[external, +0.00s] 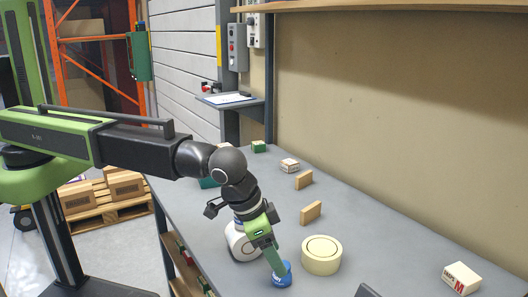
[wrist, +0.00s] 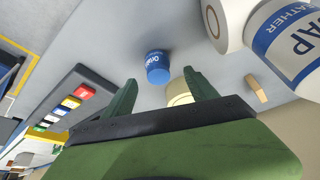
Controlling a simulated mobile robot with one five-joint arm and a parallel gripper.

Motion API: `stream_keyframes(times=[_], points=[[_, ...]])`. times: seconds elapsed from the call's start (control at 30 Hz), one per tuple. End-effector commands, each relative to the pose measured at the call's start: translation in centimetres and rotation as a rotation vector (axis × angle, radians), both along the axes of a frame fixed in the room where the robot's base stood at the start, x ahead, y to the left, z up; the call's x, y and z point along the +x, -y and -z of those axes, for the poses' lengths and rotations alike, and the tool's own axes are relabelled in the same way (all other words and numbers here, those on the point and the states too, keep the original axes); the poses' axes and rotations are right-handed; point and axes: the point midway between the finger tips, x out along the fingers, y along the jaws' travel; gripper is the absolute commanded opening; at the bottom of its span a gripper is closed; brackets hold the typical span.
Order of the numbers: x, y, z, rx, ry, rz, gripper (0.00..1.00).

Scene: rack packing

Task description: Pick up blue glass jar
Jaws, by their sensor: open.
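The blue glass jar (external: 281,275) stands on the grey table near the front, just below my gripper (external: 274,262), which points down at it. In the wrist view, the blue jar (wrist: 158,68) with white lettering sits beyond the tips of my gripper (wrist: 159,78), roughly in line with the gap between the fingers. The fingers are apart and nothing is held. I cannot tell whether a finger touches the jar; in the external view the gripper covers part of it.
A cream tape roll (external: 321,255) stands right of the jar, and a white container (external: 240,243) is close behind my gripper. Wooden blocks (external: 311,212) lie further back. A white box (external: 463,278) sits at the right. The table between the roll and that box is clear.

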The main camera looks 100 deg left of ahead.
Motion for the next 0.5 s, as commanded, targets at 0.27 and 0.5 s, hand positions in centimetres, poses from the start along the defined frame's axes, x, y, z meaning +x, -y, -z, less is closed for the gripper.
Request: stream_keyframes(times=[0.27,0.5], points=[[0.8,-0.1,2.1,0.000,0.000,0.000,0.67],[2.0,-0.4,5.0,-0.002,0.002,0.002,0.67]])
